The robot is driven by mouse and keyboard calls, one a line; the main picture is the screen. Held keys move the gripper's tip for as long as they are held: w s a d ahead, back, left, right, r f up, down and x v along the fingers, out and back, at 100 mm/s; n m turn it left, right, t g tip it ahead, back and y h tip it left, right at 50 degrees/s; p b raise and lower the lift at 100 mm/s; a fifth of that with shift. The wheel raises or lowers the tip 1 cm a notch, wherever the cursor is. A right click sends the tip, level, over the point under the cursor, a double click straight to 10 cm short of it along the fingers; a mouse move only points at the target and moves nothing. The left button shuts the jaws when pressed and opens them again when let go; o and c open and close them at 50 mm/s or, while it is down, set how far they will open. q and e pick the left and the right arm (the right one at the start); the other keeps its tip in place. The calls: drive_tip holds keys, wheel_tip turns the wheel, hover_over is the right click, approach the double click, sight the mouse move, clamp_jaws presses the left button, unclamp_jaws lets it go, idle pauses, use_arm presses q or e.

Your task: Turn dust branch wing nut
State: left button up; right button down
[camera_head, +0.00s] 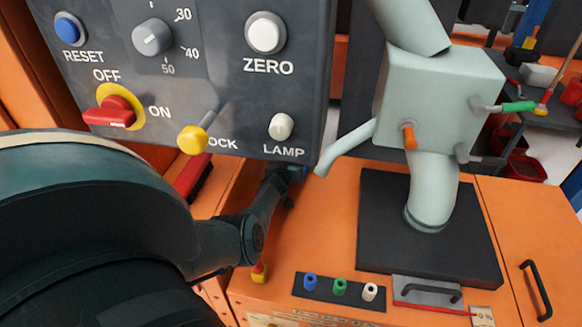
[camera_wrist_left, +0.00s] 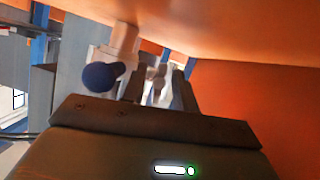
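I cannot pick out the wing nut for certain. In the head view, a pale green branch pipe (camera_head: 345,148) slopes down left from the pale green box (camera_head: 435,95); its lower end is close to the control panel's edge. My left arm reaches in from the left, and its gripper (camera_head: 288,176) is partly hidden at the panel's lower edge, left of the branch pipe's end. In the left wrist view, the gripper (camera_wrist_left: 160,88) has its fingers apart, with small pale and grey parts showing between them. A blue round knob (camera_wrist_left: 101,76) is beside the left finger. My right gripper is not in view.
The grey control panel (camera_head: 228,70) hangs over the left gripper, with a yellow-tipped lever (camera_head: 193,139) jutting out. An orange surface (camera_head: 325,220) lies below. Blue, green and white knobs (camera_head: 340,287) stand at its front. In the wrist view, orange walls (camera_wrist_left: 245,100) close in above and right.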

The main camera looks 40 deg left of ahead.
use_arm(q)
drive_tip(key=shift+w, duration=0.15)
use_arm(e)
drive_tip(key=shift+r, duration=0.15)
use_arm(q)
clamp_jaws()
idle(0.4)
drive_tip(key=shift+f+n+t+h, duration=0.1)
drive_tip(key=shift+n+t+h, duration=0.25)
drive_tip(key=shift+n, duration=0.35)
drive_tip(key=shift+n+h+b, duration=0.35)
drive_tip(key=shift+n+b, duration=0.05)
drive_tip(key=shift+b, duration=0.15)
drive_tip(key=shift+n+t+h, duration=0.25)
drive_tip(key=shift+n+h, duration=0.05)
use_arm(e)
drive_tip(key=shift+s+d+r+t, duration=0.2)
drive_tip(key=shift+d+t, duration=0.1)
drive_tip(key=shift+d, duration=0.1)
